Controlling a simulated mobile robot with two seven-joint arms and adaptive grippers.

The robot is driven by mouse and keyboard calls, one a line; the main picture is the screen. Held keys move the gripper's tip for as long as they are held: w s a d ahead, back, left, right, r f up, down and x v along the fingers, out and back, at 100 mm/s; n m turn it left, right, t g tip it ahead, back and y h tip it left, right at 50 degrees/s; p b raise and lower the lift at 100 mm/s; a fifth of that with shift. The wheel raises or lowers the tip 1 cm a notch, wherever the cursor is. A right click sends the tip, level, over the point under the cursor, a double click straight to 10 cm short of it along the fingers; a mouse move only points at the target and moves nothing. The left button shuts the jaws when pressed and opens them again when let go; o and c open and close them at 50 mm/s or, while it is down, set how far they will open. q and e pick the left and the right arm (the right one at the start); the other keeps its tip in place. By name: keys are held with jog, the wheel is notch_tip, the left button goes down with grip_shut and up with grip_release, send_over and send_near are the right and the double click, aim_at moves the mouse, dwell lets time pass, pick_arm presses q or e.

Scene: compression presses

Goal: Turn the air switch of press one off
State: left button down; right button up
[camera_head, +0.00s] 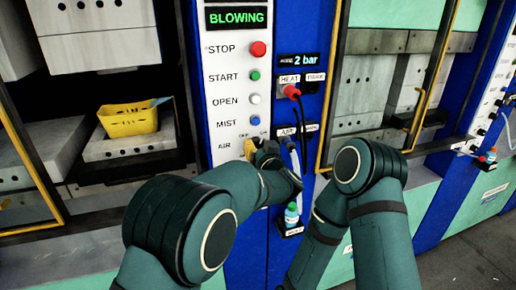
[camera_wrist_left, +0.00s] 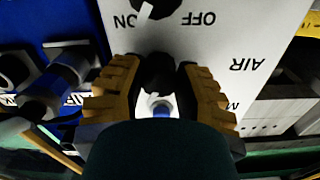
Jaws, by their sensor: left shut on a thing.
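The control panel (camera_head: 228,100) shows a BLOWING display (camera_head: 236,18) above a column of buttons. In its AIR row my left gripper (camera_head: 258,150) is shut on the black air switch; it mostly covers the switch in the head view. In the left wrist view, the picture is upside down and the dark air switch (camera_wrist_left: 156,72) sits between the fingers of my left gripper (camera_wrist_left: 158,92). Which way the switch points is hidden. The blue MIST button (camera_wrist_left: 161,110) shows just past it. My right arm is bent in front of the panel; its gripper is out of view.
Another black knob (camera_wrist_left: 155,8) with ON and OFF marks lies beside the air switch. A red HEAT plug (camera_head: 291,91) and hoses are at the right. A yellow basket (camera_head: 129,118) sits in the left press. A small bottle (camera_head: 292,215) stands below.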

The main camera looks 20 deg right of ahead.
pick_arm(q)
jog(key=n+b, duration=0.1)
jog(key=n, duration=0.1)
jog(key=n+b, duration=0.2)
jog(key=shift+f, duration=0.35)
jog(key=n+b, duration=0.2)
jog(key=n, duration=0.1)
jog(key=shift+n+b, duration=0.3)
jog(key=shift+d+r+n+b, duration=0.1)
jog(key=shift+n+b, duration=1.05)
jog(key=shift+n, duration=0.55)
pick_arm(e)
notch_tip(320, 180, down, 8)
jog(key=s, duration=0.1)
jog(key=shift+s+a+f+g, duration=0.2)
jog(key=shift+s+a+g, duration=0.05)
jog(key=shift+s+g, duration=0.05)
pick_arm(q)
jog(key=c, duration=1)
grip_release()
jog(key=o, duration=0.4)
jog(key=shift+w+d, duration=0.15)
jog(key=shift+r, duration=0.1)
pick_arm(e)
jog(key=shift+f, duration=0.1)
